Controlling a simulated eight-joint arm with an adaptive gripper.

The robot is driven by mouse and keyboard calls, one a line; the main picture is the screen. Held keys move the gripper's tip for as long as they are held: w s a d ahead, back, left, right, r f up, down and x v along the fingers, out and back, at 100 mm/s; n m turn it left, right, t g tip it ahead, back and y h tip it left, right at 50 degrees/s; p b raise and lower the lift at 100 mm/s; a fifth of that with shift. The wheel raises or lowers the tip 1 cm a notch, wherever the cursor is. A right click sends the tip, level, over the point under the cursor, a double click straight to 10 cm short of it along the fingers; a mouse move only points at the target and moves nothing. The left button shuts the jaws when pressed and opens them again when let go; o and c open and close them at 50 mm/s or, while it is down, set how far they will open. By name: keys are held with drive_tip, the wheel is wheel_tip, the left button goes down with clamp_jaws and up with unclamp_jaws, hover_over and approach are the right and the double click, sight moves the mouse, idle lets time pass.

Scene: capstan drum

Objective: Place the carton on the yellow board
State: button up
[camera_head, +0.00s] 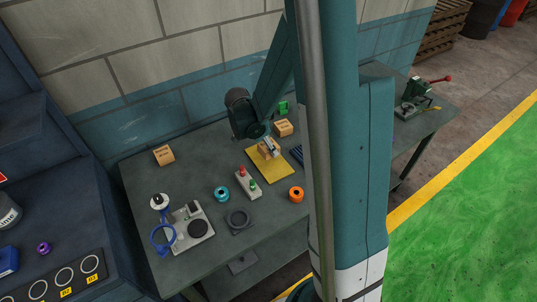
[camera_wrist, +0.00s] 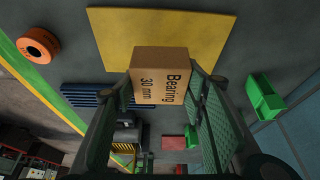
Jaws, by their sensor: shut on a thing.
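A brown carton (camera_wrist: 160,75) printed "Bearing 30 mm" sits between the two fingers of my gripper (camera_wrist: 160,92) in the wrist view. My gripper is shut on it. In the head view the held carton (camera_head: 265,153) is over the back part of the yellow board (camera_head: 271,172), partly hidden by my gripper (camera_head: 269,146). The yellow board (camera_wrist: 205,40) also shows behind the carton in the wrist view, and the carton overlaps its edge there. I cannot tell whether the carton touches the board.
Other cartons stand at the back left (camera_head: 163,155) and behind the board (camera_head: 283,128). A button box (camera_head: 247,184), teal spool (camera_head: 222,194) and orange spool (camera_head: 296,194) lie near the board. A green bin (camera_head: 283,107) and a blue ribbed item (camera_wrist: 95,96) are close by.

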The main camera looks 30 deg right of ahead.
drive_tip(key=shift+f, duration=0.25)
drive_tip(key=shift+f, duration=2)
drive_tip(key=shift+f+b, duration=0.1)
drive_tip(key=shift+b, duration=0.2)
drive_tip(key=o, duration=0.9)
drive_tip(key=p+v, duration=0.1)
drive_tip(key=v, duration=1.1)
drive_tip(key=shift+a+r, duration=0.1)
drive_tip(key=shift+r, duration=0.15)
